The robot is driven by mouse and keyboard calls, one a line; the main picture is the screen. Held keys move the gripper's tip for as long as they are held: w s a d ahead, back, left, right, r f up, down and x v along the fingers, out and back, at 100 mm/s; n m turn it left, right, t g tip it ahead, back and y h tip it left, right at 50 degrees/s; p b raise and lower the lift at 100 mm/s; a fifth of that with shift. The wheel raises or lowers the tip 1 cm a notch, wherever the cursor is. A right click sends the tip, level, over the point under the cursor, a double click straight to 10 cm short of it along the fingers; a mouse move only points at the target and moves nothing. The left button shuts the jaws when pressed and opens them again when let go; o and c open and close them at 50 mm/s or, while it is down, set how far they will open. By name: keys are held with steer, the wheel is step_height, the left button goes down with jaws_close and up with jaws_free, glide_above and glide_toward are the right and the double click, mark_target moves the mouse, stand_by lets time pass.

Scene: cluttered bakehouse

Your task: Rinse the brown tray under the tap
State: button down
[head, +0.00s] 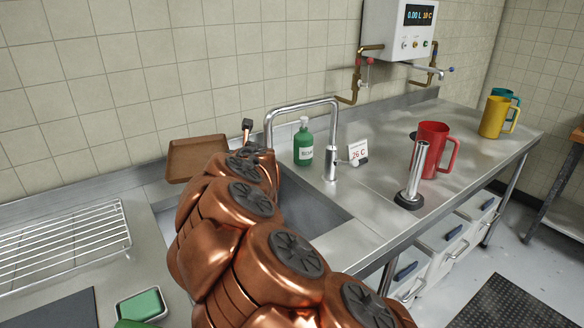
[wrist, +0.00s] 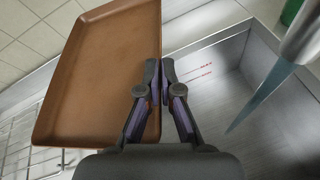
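The brown tray (wrist: 100,75) is a shallow rectangle with a raised rim. My gripper (wrist: 159,80) is shut on its right rim, and the tray is tilted in the wrist view. In the head view the tray (head: 192,158) is up near the wall, left of the tap (head: 305,103), with my arm hiding its right part. The tap's spout (wrist: 302,32) is at the upper right of the wrist view. A bluish stream of water (wrist: 262,98) comes from it into the sink (wrist: 220,100), to the right of the tray and apart from it.
A green bottle (head: 303,145) and a temperature card (head: 358,152) stand by the tap. A wire rack (head: 65,245) and a green sponge in a dish (head: 142,305) lie left of the sink. A red jug (head: 433,150) and a metal post (head: 415,175) stand on the right counter.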

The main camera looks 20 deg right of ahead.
steer(key=s+d+b, duration=0.2)
steer(key=s+b, duration=0.1)
steer(key=s, duration=1.2)
steer(key=shift+s+d, duration=0.25)
steer(key=shift+s, duration=0.15)
steer(key=w+a+f+m+h+p, duration=0.2)
steer(key=w+a+m+h+p, duration=0.1)
steer(key=w, duration=0.4)
steer(key=shift+g+h+p, duration=0.3)
steer(key=shift+h+p, duration=0.2)
steer(key=shift+p, duration=0.15)
